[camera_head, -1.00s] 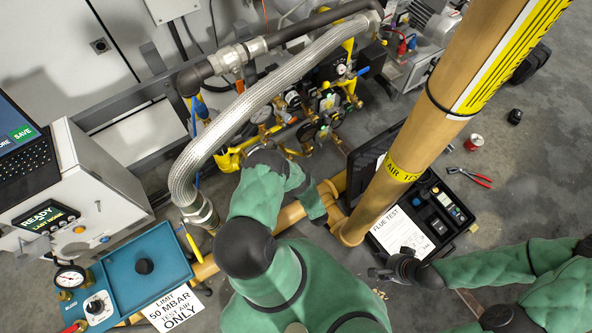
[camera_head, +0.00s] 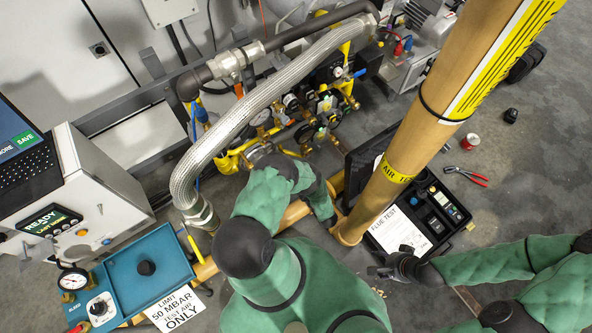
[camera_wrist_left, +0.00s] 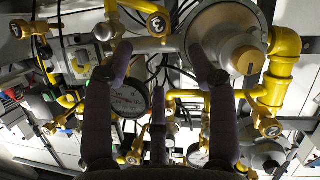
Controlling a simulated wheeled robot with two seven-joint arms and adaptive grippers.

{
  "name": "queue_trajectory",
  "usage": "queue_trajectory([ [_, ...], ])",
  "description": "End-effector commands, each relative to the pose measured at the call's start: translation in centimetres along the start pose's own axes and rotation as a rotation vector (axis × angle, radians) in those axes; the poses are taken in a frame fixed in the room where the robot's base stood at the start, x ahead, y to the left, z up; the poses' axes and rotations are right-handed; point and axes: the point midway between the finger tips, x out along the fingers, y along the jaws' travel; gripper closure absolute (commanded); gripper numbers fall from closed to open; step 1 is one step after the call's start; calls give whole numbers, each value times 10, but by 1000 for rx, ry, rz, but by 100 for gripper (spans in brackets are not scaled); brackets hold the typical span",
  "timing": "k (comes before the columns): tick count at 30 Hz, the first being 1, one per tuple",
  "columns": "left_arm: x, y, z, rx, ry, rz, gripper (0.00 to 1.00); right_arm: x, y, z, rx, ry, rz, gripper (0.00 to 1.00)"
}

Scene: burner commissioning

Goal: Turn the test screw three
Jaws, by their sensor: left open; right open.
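The gas valve train (camera_head: 300,115) with its small brass fittings lies beyond my left arm in the head view. My right gripper (camera_head: 384,270) is open and empty above the floor.
A braided hose (camera_head: 235,115) arches left of the valve train. A tan flue pipe (camera_head: 405,145) rises at right by the open test case (camera_head: 455,215). A pressure gauge (camera_wrist_left: 129,101) and a large grey regulator (camera_wrist_left: 225,35) crowd the left wrist view.

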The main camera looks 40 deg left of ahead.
Motion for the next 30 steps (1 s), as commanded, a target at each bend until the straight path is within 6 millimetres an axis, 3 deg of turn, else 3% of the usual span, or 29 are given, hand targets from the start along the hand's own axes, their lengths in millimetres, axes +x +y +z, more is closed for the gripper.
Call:
queue_trajectory([
  [4, -2, 10, -1, 146, -9, -58, 42, -16, -6, 0, 0, 0, 0, 42],
  [11, 3, 12, 3, 234, -20, -95, 42, -17, -6, 1, 0, 0, 0, 42],
  [30, 97, 2, 5, 233, -19, -95, 42, 16, 6, -1, 0, 0, 0, 42],
])
